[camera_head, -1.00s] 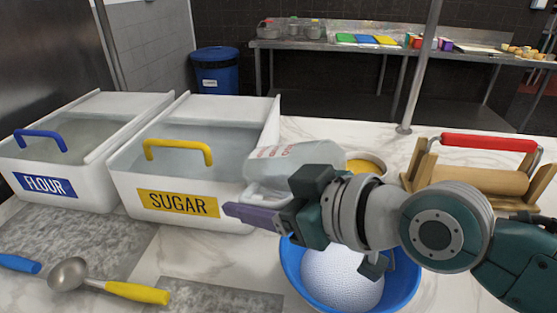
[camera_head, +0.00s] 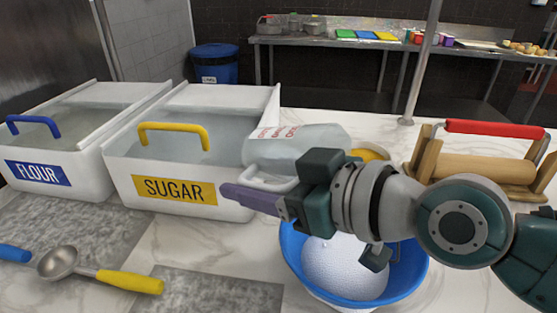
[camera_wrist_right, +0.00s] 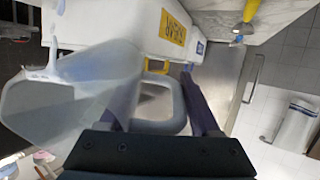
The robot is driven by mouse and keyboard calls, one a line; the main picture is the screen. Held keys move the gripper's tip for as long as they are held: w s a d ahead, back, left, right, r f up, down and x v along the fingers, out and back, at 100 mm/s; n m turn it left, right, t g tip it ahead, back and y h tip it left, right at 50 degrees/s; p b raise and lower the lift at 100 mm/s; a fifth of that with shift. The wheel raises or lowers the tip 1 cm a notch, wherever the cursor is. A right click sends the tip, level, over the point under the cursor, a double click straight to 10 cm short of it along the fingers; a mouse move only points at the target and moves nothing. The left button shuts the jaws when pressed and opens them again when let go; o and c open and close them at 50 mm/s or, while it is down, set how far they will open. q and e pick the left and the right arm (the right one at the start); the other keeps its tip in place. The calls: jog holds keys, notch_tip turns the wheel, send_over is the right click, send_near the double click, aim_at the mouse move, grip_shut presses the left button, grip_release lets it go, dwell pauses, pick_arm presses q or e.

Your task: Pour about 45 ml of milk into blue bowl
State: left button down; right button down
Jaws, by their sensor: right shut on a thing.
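A translucent milk jug (camera_head: 310,143) with red lettering lies tipped on its side in the air, behind my right gripper (camera_head: 262,194). In the right wrist view the jug (camera_wrist_right: 75,95) fills the left, and its loop handle (camera_wrist_right: 172,127) is between my right gripper's (camera_wrist_right: 165,95) two fingers. The gripper is shut on the jug. The blue bowl (camera_head: 408,285) stands on the counter below and right of the gripper, partly hidden by my arm. Its inside shows a white, finely dotted surface. No milk stream is visible. My left gripper is not in view.
White SUGAR (camera_head: 230,205) and FLOUR (camera_head: 85,175) bins stand left of the jug. A yellow-handled scoop (camera_head: 130,281) lies front left. A rolling pin on a wooden stand (camera_head: 480,168) is at right. A yellow-edged round dish (camera_head: 372,153) sits behind my arm.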

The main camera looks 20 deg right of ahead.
jog(key=shift+s+d+r+b, duration=0.1)
jog(key=shift+r+b, duration=0.05)
jog(key=shift+b, duration=0.15)
dwell(0.7)
jog(key=shift+s+d+r+t+b, duration=0.1)
jog(key=shift+s+r+t+b, duration=0.15)
jog(key=shift+b, duration=0.2)
dwell(0.7)
jog(key=g+p, duration=0.1)
jog(key=p, duration=0.2)
jog(key=g+h+p, duration=0.1)
jog(key=p, duration=0.2)
jog(key=w+g+p, duration=0.1)
jog(key=p, duration=0.3)
jog(key=shift+a+h, duration=0.25)
jog(key=shift+h, duration=0.15)
jog(key=g+p, duration=0.1)
jog(key=p, duration=0.1)
jog(key=shift+s+r+p, duration=0.1)
jog(key=shift+r+p, duration=0.1)
jog(key=shift+p, duration=0.1)
jog(key=shift+f, duration=0.25)
